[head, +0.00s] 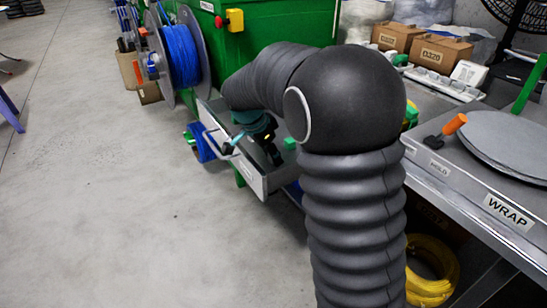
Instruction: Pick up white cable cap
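I cannot make out a white cable cap in the head view. My gripper (274,155) is at the end of my arm, low over a grey metal tray (246,174) below the green machine. My own arm covers much of that area, and the gripper's fingers are small and dark, so I cannot tell whether they are open or shut or hold anything. A light-blue and dark piece (232,143) sits just left of the gripper. Blue cable (182,55) is wound on a grey reel at the upper left.
A green machine (270,25) with a red and yellow switch (235,20) stands behind. A metal bench at right holds a round plate (505,145) and an orange-handled tool (446,130). Yellow cable (428,270) lies below it. Cardboard boxes (441,53) stand behind.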

